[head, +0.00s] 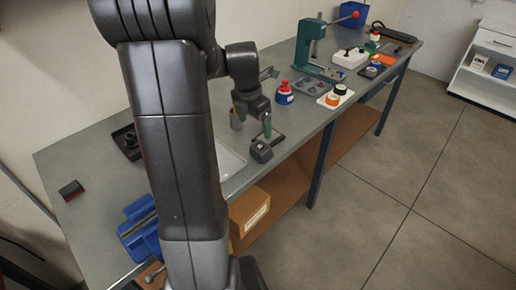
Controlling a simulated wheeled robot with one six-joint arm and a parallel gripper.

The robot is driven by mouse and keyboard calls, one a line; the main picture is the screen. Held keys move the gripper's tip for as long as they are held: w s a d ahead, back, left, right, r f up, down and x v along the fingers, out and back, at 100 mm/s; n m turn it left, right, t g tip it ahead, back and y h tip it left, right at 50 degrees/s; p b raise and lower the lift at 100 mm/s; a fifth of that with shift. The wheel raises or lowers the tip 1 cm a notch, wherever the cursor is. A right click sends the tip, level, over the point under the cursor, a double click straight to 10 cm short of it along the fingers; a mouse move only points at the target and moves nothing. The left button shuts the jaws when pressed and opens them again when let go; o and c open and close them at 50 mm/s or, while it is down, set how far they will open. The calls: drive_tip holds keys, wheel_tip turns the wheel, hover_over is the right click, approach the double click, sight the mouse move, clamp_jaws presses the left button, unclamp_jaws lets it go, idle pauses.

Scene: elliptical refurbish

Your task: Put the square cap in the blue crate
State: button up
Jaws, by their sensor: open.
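My gripper (252,123) is open above the middle of the grey workbench, its fingers pointing down. Just below and to the right of it, near the front edge, a small dark grey square block (261,150) with a lighter top sits on the bench. It may be the square cap, but it is too small to be sure. The gripper appears apart from it. A blue box (354,14), which looks like the blue crate, stands at the far end of the bench. Its inside is not visible.
A red-and-blue bottle (285,93), a white tray with round caps (335,96) and a green press (316,50) stand between gripper and blue box. A blue vise (140,228) is at the near end. My arm hides part of the bench (95,215).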

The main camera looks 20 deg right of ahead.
hover_over(261, 146)
drive_tip(key=a, duration=0.1)
drive_tip(key=f, duration=0.5)
drive_tip(key=shift+w+a+f, duration=0.1)
drive_tip(key=shift+w+a, duration=0.1)
drive_tip(key=shift+w, duration=0.05)
drive_tip(key=shift+s+d+f+p, duration=0.1)
drive_tip(key=shift+d+f+p, duration=0.15)
drive_tip(key=shift+f, duration=0.65)
drive_tip(key=shift+d+f+p, duration=0.1)
drive_tip(key=shift+d+f, duration=0.1)
drive_tip(key=shift+f, duration=0.65)
drive_tip(key=shift+s+d+f+p, duration=0.1)
drive_tip(key=shift+d+f+p, duration=0.15)
drive_tip(key=shift+f, duration=0.65)
drive_tip(key=c, duration=1.1)
drive_tip(key=shift+c, duration=0.2)
drive_tip(key=shift+r, duration=0.15)
